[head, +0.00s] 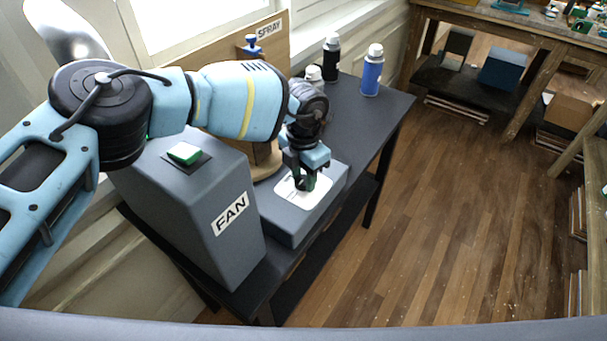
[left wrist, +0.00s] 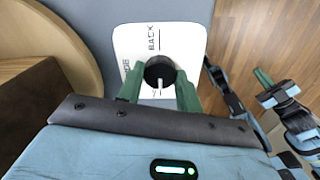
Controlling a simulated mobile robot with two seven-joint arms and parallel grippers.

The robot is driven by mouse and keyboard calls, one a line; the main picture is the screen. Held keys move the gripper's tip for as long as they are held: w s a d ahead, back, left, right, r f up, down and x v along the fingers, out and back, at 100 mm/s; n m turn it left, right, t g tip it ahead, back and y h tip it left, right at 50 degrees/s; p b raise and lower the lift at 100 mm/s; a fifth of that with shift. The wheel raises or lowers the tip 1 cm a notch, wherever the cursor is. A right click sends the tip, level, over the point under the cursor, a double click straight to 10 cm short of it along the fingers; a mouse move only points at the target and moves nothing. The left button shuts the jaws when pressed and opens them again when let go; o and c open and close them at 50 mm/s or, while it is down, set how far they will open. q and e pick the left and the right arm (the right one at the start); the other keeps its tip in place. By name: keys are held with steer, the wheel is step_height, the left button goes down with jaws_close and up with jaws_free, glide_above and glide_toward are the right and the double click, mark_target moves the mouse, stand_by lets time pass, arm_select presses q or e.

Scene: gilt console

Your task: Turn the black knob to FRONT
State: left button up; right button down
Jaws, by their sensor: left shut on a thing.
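The black knob (left wrist: 160,72) sits on a white plate (left wrist: 192,45) in the left wrist view. A pale pointer mark on the knob points toward the bottom of that view, away from the word BACK on the plate. A second label at the plate's left is partly covered by a finger and cannot be read. My left gripper (left wrist: 159,92) has its green fingers on both sides of the knob, shut on it. In the head view my left gripper (head: 306,184) reaches down to the white plate (head: 318,200) and hides the knob. My right gripper (left wrist: 272,86) shows small at the right of the wrist view.
The plate is on a low grey box (head: 298,230). A taller FAN box (head: 205,215) with a green switch (head: 185,152) stands left of it. A wooden SPRAY board (head: 276,55), a black bottle (head: 331,56) and a blue bottle (head: 372,70) stand behind.

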mark_target(303, 180)
arm_select(q)
steer(key=o, duration=1)
steer(key=shift+r, duration=0.1)
steer(key=shift+r, duration=3.85)
